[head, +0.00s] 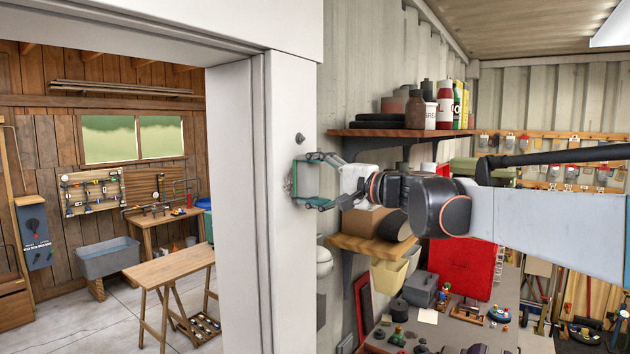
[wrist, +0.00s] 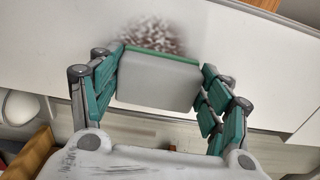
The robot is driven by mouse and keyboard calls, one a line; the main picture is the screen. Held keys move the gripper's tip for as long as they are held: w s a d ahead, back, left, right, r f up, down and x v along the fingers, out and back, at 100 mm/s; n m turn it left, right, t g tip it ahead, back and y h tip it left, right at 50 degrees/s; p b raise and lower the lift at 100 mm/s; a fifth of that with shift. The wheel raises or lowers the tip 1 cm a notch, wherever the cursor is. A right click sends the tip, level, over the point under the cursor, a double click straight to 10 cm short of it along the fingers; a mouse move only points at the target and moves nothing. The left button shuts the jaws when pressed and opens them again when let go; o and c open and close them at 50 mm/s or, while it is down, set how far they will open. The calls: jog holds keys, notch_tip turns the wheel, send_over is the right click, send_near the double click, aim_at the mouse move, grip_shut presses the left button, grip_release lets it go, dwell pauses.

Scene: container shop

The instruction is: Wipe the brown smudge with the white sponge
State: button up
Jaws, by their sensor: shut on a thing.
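My gripper (head: 318,181) is at the white door post (head: 284,260) in the head view. It is shut on the white sponge (wrist: 158,80), which sits between the green-padded fingers in the wrist view. The sponge has a pale body and a green layer on the side facing the post. The brown smudge (wrist: 153,37) is a speckled, blurry-edged patch on the white surface, just beyond the sponge's green edge. The sponge hides its lower part. In the head view only a faint edge of the smudge shows beside the gripper. I cannot tell whether the sponge touches the surface.
A wooden shelf (head: 400,132) with bottles and cans is right of the post, above my arm. A lower shelf (head: 375,246) with a cardboard box (head: 364,221) is below it. A dark knob (head: 299,138) sticks out above the gripper. The doorway left is open.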

jog(key=shift+s+a, duration=1)
jog(key=shift+s, duration=0.3)
jog(key=shift+s+a, duration=1)
jog(key=shift+s, duration=0.25)
jog(key=shift+r+p, duration=0.55)
jog(key=shift+r, duration=0.55)
jog(key=w+d, duration=0.6)
jog(key=w, duration=0.2)
jog(key=shift+s+d+f, duration=0.1)
jog(key=shift+d, duration=0.05)
jog(key=shift+b+v, duration=0.35)
jog(key=shift+v, duration=2.55)
jog(key=shift+v, duration=1.5)
